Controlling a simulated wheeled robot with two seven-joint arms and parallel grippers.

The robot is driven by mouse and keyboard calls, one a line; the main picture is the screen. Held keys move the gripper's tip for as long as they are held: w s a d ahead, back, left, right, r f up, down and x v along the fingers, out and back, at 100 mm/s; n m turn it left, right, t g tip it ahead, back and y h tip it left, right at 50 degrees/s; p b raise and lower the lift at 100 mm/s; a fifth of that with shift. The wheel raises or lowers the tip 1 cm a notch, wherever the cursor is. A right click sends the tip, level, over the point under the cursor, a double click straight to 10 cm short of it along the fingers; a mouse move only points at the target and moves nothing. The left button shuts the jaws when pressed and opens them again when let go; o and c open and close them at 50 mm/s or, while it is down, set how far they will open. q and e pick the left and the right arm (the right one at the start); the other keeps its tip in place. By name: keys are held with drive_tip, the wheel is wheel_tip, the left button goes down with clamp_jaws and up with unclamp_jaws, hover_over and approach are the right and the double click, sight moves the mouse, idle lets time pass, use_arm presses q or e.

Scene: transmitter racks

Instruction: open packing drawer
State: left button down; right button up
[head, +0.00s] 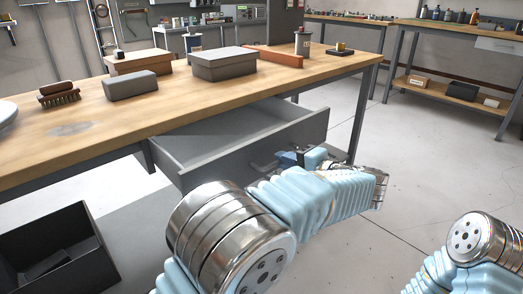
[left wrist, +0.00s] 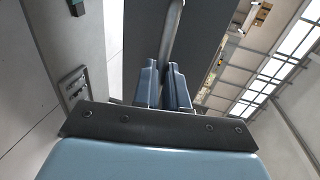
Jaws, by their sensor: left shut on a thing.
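The packing drawer (head: 235,162) is a grey drawer under the wooden workbench (head: 60,140). In the head view it is pulled partway out, and the part of its inside that shows looks empty. My left gripper (head: 272,162) is at the drawer front, partly hidden by my own arm. In the left wrist view its two blue-grey fingers (left wrist: 163,88) are shut on the drawer's curved metal handle (left wrist: 172,35). The dark drawer front fills the middle of that view. My right gripper is not in view; only part of my right arm shows at the lower right.
Grey and tan boxes, a brush, a red-brown bar (head: 272,57) and a canister (head: 303,40) stand on the bench. A dark open bin (head: 95,262) is on the floor at lower left. Another bench (head: 460,35) stands back right, with clear floor before it.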

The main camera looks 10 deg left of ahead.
use_arm(q)
drive_tip(key=f+v, duration=0.2)
drive_tip(key=v, duration=0.7)
drive_tip(key=shift+s+d+p, duration=0.2)
drive_tip(key=shift+d+p, duration=0.05)
drive_tip(key=shift+p, duration=0.05)
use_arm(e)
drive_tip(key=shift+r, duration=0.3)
use_arm(q)
drive_tip(key=c, duration=1.2)
unclamp_jaws()
drive_tip(key=shift+o, duration=0.2)
